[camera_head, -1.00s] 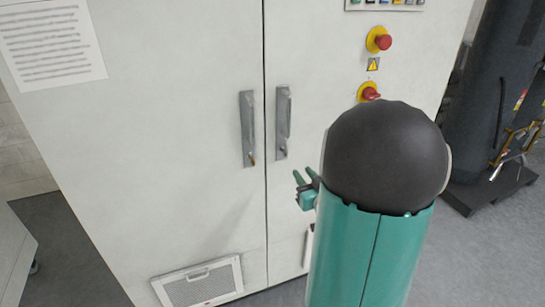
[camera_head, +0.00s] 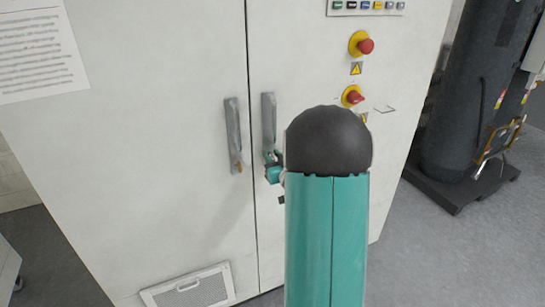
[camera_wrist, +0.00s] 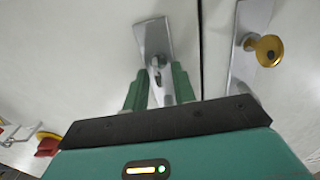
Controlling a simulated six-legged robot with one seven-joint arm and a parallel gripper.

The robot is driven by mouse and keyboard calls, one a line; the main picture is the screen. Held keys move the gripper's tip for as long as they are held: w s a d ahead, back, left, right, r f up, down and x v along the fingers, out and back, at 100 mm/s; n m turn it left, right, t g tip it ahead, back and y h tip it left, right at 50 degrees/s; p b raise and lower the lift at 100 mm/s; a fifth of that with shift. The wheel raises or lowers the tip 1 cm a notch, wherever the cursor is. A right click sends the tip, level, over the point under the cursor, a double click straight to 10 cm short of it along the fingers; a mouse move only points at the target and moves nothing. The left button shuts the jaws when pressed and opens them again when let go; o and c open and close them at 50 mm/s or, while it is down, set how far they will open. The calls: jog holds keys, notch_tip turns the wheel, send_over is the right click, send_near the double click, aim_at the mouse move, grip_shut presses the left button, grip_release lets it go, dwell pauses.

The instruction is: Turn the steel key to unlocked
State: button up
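The steel key (camera_wrist: 156,68) sits in the lock of a grey handle plate (camera_wrist: 153,38) in the wrist view. In the head view, this is the right-hand of two door handles (camera_head: 268,122); I cannot make out the key there, with my gripper at the handle's lower end. My gripper (camera_wrist: 158,76) is open, its two green fingers on either side of the key with gaps between. In the head view my gripper (camera_head: 271,160) shows only partly, beside my arm. Whether a finger touches the key or plate, I cannot tell.
A brass key (camera_wrist: 264,49) sticks out of the neighbouring handle, the left one (camera_head: 233,135) in the head view. Red knobs on yellow discs (camera_head: 361,44) are on the right door. A vent (camera_head: 188,289) is low on the left door. A dark tank (camera_head: 468,95) stands at right.

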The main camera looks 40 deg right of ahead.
jog(key=shift+w, duration=0.15)
jog(key=shift+c, duration=0.5)
grip_shut()
